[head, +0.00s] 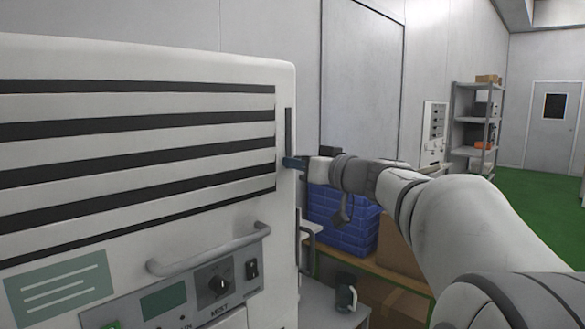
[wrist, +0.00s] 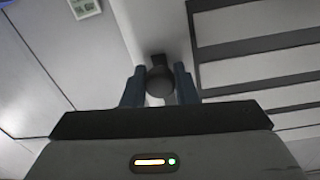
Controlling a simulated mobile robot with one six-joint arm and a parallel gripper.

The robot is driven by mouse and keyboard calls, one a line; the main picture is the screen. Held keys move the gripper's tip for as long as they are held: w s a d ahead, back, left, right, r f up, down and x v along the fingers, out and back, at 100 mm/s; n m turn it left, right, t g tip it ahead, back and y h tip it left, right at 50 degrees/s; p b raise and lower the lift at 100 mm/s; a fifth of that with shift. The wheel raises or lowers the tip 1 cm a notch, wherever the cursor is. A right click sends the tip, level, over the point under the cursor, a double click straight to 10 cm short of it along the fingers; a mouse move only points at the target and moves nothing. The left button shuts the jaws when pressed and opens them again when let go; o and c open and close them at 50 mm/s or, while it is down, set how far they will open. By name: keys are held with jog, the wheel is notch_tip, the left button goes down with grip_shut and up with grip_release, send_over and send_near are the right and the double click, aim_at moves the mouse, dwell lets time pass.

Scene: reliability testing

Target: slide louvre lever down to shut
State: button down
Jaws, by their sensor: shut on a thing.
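The white cabinet carries a louvre of dark slots (head: 140,125) on its front face. A dark vertical slot (head: 289,128) runs near the cabinet's right edge. In the wrist view my gripper's two blue fingers (wrist: 160,85) are shut on the dark, rounded lever knob (wrist: 160,80), one finger on each side. The lever is mostly hidden by the fingers in the head view. The louvre's slots also show at the right of the wrist view (wrist: 260,48).
A grey handle (head: 208,250) sticks out below the louvre, above a control panel with a knob (head: 217,281). Shelving (head: 472,125) stands farther back.

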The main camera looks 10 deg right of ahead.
jog(key=c, duration=1.1)
grip_release()
jog(key=shift+c, duration=0.2)
jog(key=shift+s+d, duration=0.15)
jog(key=b+v, duration=0.2)
jog(key=v, duration=0.5)
jog(key=shift+s, duration=0.2)
